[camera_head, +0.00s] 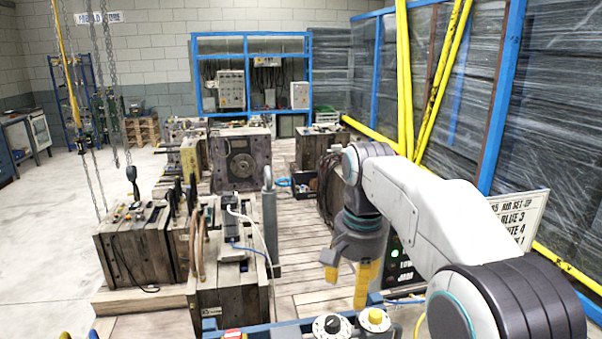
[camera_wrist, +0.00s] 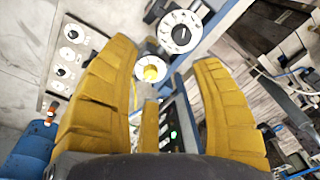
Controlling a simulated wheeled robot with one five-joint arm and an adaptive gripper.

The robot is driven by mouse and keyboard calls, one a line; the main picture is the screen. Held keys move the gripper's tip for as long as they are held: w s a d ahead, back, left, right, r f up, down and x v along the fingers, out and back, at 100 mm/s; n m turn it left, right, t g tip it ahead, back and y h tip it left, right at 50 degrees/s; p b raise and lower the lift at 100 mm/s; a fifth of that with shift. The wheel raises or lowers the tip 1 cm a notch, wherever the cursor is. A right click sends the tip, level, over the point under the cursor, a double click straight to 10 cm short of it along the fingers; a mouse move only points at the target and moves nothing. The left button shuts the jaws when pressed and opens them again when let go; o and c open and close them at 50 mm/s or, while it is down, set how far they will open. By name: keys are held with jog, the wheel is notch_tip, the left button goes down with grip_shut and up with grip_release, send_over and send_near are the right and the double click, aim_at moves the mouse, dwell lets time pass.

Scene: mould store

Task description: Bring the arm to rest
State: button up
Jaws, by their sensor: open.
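My arm reaches out from the right in the head view, bent downward at the wrist. My gripper (camera_head: 347,284) has yellow fingers that point down, apart and empty, above the blue-edged panel at the bottom. A black knob on a white dial (camera_head: 332,325) and a yellow knob (camera_head: 375,317) sit below the gripper. The yellow knob (camera_wrist: 150,72) and the black dial (camera_wrist: 180,32) also show beyond the fingers in the wrist view.
A dark box with a green light (camera_head: 397,254) stands behind the gripper. A sign board (camera_head: 522,216), partly hidden by my arm, stands at right. Wooden mould blocks (camera_head: 137,243) stand at left, with hanging chains (camera_head: 112,80). Open floor (camera_head: 55,225) lies further left.

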jog(key=s+d+f+n+t, duration=0.2)
jog(key=s+d+f, duration=0.1)
jog(key=s, duration=0.8)
jog(key=s+d+f+n+t+b, duration=0.1)
jog(key=s+d+f+n+t, duration=0.1)
jog(key=s, duration=1)
notch_tip(320, 180, down, 3)
jog(key=shift+d+r+n, duration=0.1)
jog(key=shift+d+n, duration=0.6)
jog(key=shift+d, duration=0.55)
